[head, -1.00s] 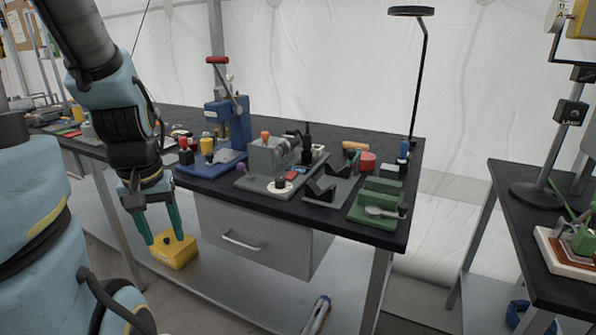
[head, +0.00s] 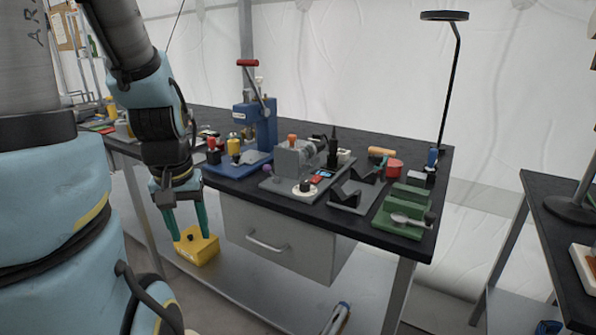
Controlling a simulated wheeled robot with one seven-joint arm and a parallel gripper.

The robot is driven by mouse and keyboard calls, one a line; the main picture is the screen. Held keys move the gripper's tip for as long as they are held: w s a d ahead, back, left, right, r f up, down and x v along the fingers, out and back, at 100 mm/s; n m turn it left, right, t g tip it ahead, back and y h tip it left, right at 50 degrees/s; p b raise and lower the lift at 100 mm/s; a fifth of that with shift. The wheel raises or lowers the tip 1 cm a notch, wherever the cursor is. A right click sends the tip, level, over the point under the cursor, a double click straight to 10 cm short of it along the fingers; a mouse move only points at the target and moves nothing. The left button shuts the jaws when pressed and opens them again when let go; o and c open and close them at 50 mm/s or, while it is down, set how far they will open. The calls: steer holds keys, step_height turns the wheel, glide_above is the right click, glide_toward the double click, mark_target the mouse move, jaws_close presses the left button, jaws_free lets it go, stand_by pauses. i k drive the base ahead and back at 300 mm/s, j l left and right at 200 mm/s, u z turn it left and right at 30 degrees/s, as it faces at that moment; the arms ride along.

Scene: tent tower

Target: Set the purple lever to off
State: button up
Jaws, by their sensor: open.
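The purple lever (head: 268,170) is a small purple knob on a short stem. It stands at the left end of a grey machine (head: 298,158) on the black-topped workbench. Whether it is set to on or off is too small to tell. My gripper (head: 190,238) hangs in front of the bench, left of the lever and lower in the picture. Its two green fingers point down, spread apart with nothing between them. The gripper is clear of the lever.
A blue press (head: 256,128) with a red handle stands left of the machine. Grey V-blocks (head: 352,194) and a green fixture (head: 402,212) lie to its right. A drawer unit (head: 275,243) hangs under the bench. A yellow box (head: 198,252) shows behind the fingers, low down.

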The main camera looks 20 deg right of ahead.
mark_target(266, 168)
steer(key=k+j+u, duration=0.2)
steer(key=u, duration=0.3)
steer(key=k+j+u, duration=0.15)
steer(key=u, duration=0.3)
steer(key=j, duration=0.1)
